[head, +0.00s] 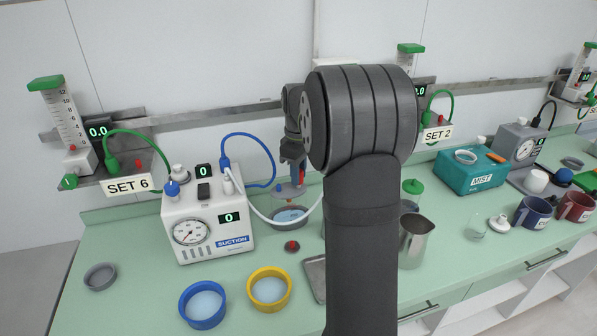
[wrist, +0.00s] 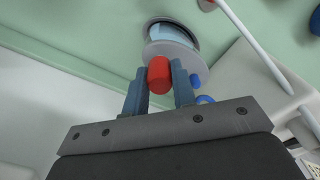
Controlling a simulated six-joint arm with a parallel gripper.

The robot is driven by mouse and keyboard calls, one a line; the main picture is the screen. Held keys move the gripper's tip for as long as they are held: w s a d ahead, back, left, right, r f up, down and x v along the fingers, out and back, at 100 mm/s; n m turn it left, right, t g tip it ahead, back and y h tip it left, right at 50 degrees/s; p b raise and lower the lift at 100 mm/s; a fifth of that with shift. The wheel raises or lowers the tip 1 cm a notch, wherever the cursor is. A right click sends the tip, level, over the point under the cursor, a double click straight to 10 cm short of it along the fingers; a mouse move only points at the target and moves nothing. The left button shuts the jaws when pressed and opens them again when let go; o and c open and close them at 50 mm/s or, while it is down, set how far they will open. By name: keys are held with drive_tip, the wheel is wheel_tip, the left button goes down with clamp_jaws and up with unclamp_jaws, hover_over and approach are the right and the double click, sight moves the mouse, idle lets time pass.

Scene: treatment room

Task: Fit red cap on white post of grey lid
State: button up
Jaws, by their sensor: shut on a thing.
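My gripper (wrist: 159,82) is shut on the red cap (wrist: 159,76), which sits between its two blue-grey fingers. The grey lid (wrist: 168,49) lies just beyond the cap in the wrist view, overlapping a round bowl of pale blue liquid (wrist: 172,31). I cannot tell whether the cap touches the lid or sits on the post.
The white suction unit (head: 207,216) stands close on the left, with a blue hose (head: 268,160) and a white hose (head: 262,214) near my gripper. A dark red knob (head: 292,246), a blue bowl (head: 187,309) and a yellow bowl (head: 256,300) are in front. My arm hides the counter's middle.

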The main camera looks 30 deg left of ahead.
drive_tip(key=shift+f, duration=0.8)
idle(0.4)
drive_tip(key=o, duration=1)
drive_tip(key=shift+o, duration=0.2)
drive_tip(key=shift+r, duration=3.55)
drive_tip(key=shift+f, duration=0.1)
drive_tip(key=shift+f, duration=3.45)
